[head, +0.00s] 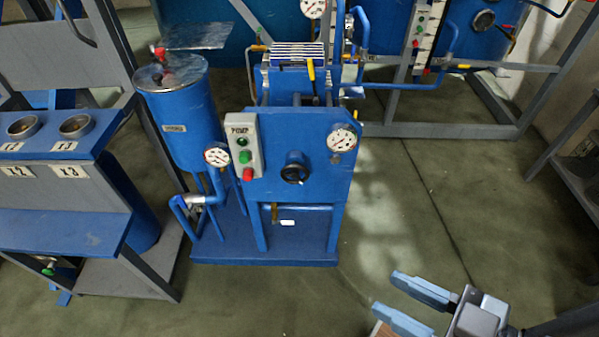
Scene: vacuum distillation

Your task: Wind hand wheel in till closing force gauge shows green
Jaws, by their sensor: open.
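A small black hand wheel (294,168) sits on the front face of the blue press unit (272,187) near the picture's middle. A round white gauge (342,138) is at the upper right of that face, and another gauge (217,155) is at its left by the blue tank. The dials are too small for me to read a needle or a green zone. My gripper (406,311) is at the bottom right, open and empty, its blue-tipped fingers apart. It is well to the right of and nearer than the hand wheel, touching nothing.
A pump button box (244,146) with green and red buttons is left of the wheel. A blue tank (182,120) stands behind it. A bench with round cups (75,126) is at the left. A grey frame (545,85) stands at the right. The green floor (400,220) before my gripper is clear.

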